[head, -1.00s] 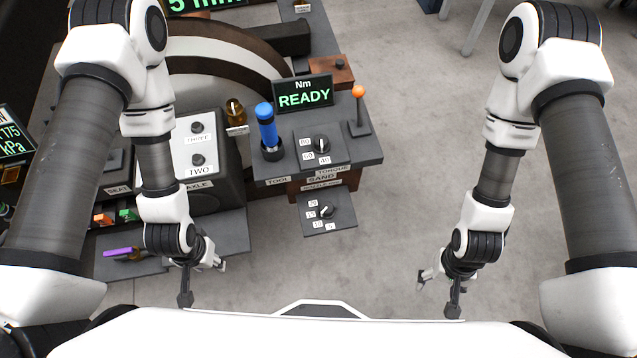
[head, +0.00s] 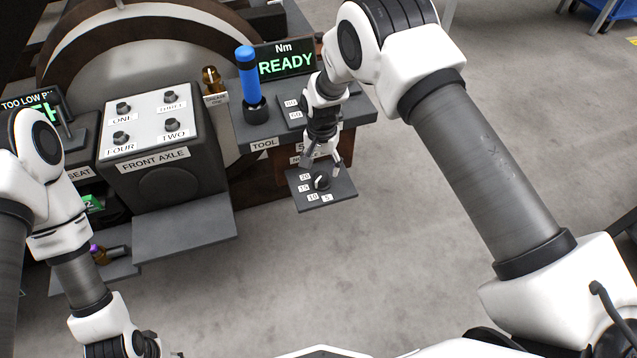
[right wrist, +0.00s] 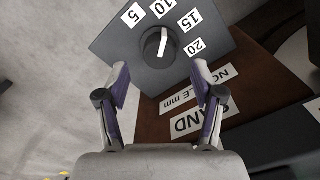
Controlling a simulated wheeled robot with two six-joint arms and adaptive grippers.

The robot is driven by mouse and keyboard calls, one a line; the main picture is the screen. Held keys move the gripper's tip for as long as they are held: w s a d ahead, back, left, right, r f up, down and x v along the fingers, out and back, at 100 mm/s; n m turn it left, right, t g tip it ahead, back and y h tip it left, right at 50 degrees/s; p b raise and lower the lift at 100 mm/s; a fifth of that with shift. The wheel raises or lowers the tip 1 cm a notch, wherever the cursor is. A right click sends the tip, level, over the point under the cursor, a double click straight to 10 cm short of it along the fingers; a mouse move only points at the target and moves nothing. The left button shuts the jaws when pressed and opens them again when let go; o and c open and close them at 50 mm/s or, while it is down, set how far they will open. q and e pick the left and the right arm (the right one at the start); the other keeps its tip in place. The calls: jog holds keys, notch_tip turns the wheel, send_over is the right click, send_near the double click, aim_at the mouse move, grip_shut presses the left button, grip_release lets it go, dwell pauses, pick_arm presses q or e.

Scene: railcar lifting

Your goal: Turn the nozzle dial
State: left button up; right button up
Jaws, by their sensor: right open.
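The nozzle dial (head: 321,182) is a small black knob with a white pointer on a dark plate (head: 345,192) below the sand label. In the right wrist view the dial (right wrist: 156,46) has labels 5, 10, 15 and 20, and its pointer aims near the 10. My right gripper (head: 322,163) is open and empty, just behind the dial in the head view. In the right wrist view its fingers (right wrist: 161,82) are spread apart, with the dial ahead of the gap and not touched. My left gripper is mostly cut off at the bottom edge of the head view.
The desk with a READY display (head: 286,64) and a blue-handled tool (head: 247,80) stands behind. A front axle box (head: 160,150) with several knobs is to the left, above a grey shelf (head: 185,232). The floor at right is clear.

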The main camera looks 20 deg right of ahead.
aim_at(322, 176)
notch_tip(322, 176, down, 5)
jog(key=shift+f, duration=0.1)
jog(key=c, duration=1.1)
jog(key=shift+c, duration=0.2)
jog(key=shift+n, duration=0.3)
jog(key=n, duration=0.4)
jog(key=shift+p, duration=0.35)
jog(key=shift+n+p, duration=0.3)
jog(key=shift+n, duration=1.8)
